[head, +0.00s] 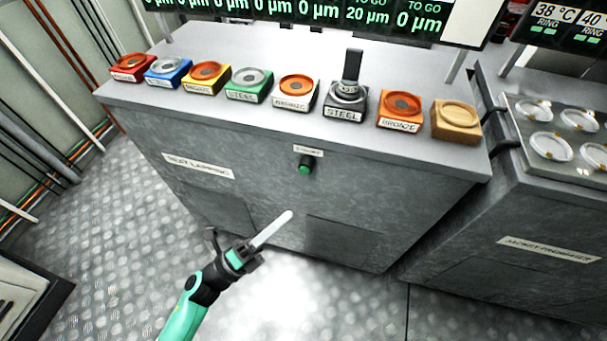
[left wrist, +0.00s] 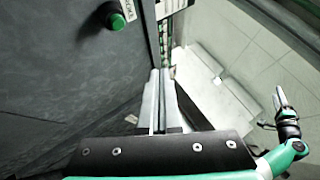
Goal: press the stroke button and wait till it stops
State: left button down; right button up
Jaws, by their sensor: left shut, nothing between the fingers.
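The round green stroke button (head: 305,167) sits in a dark collar on the front of the grey bench, under a small white label (head: 308,150). The button also shows at the top of the left wrist view (left wrist: 116,20). My left gripper (head: 288,215) is shut and empty, its pale fingers pointing up and right. In the head view its tip appears below and slightly left of the button, apart from it. In the left wrist view its fingers (left wrist: 160,100) also appear apart from the button. My right gripper (left wrist: 280,98) shows small at the right there; its jaw state is unclear.
The grey bench (head: 240,165) carries a row of coloured blocks with discs; a steel one (head: 346,98) has a dark upright piece on it. A display (head: 300,12) stands behind. Another bench (head: 545,215) adjoins at right. The floor before the bench is clear.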

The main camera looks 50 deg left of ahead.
pick_arm(q)
jog(key=shift+w, duration=0.15)
jog(key=b, duration=0.1)
send_near(307, 172)
jog(key=shift+s+d+r+x, duration=0.1)
jog(key=shift+d+x, duration=0.1)
jog(key=shift+x, duration=0.7)
jog(key=shift+s+d+r+x, duration=0.1)
jog(key=shift+d+x, duration=0.1)
jog(key=shift+x, duration=0.7)
jog(key=shift+s+d+r+x, duration=0.1)
jog(key=shift+d+x, duration=0.05)
jog(key=shift+x, duration=0.75)
jog(key=shift+w, duration=0.1)
jog(key=shift+w+a, duration=0.25)
jog(key=shift+w, duration=0.05)
jog(key=shift+w+a+b, duration=0.25)
jog(key=shift+w+b, duration=0.15)
jog(key=shift+w, duration=0.1)
dwell(0.4)
dwell(0.3)
jog(key=shift+s+d+p, duration=0.3)
jog(key=shift+s+d, duration=0.2)
jog(key=shift+s, duration=0.35)
